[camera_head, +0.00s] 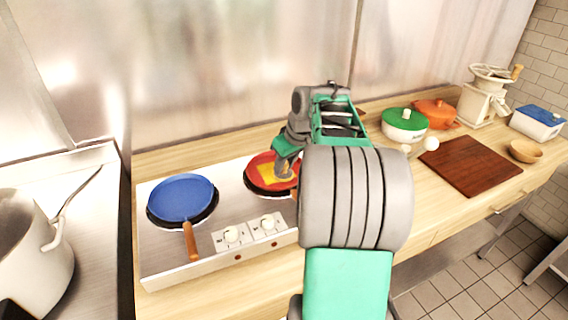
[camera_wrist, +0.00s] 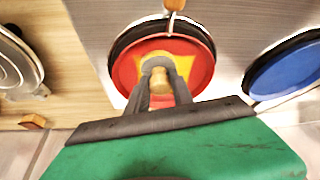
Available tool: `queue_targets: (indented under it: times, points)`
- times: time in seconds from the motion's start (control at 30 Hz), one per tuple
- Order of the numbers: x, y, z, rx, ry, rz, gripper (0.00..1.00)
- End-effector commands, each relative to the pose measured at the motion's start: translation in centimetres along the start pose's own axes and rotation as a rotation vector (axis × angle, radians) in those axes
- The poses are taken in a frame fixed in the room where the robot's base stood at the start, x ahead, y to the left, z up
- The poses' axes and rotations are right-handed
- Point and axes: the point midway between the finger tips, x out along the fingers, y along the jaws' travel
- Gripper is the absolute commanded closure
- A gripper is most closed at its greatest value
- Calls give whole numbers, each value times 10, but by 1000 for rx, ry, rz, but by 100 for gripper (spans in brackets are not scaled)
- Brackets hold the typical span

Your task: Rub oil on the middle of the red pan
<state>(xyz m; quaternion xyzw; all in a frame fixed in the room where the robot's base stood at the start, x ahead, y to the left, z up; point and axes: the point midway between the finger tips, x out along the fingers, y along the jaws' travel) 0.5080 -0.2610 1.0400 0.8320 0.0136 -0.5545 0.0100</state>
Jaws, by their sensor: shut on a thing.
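The red pan (camera_head: 258,174) sits on the right burner of the hob, and it fills the top middle of the wrist view (camera_wrist: 126,72). A yellow patch (camera_wrist: 186,58) lies over its middle; I cannot tell whether it is oil or a cloth. My gripper (camera_wrist: 160,72) is over the middle of the pan, shut on a small tan knob-like thing (camera_wrist: 160,84). The lower end of this thing is hidden by the fingers, so I cannot tell whether it touches the patch. In the head view my gripper (camera_head: 287,160) partly hides the pan.
A blue pan (camera_head: 183,197) with a wooden handle sits on the left burner. The steel hob (camera_head: 165,262) has two knobs in front. A green-lidded pot (camera_head: 404,122), an orange pot (camera_head: 436,112) and a dark board (camera_head: 470,165) stand on the counter to the right.

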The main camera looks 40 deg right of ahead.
Motion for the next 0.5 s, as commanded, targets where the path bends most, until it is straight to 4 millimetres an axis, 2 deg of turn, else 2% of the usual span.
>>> queue_targets:
  times: [0.3,0.5]
  points:
    - [1,-11,1,4,-1,1,100]
    - [2,-26,0,5,-1,1,100]
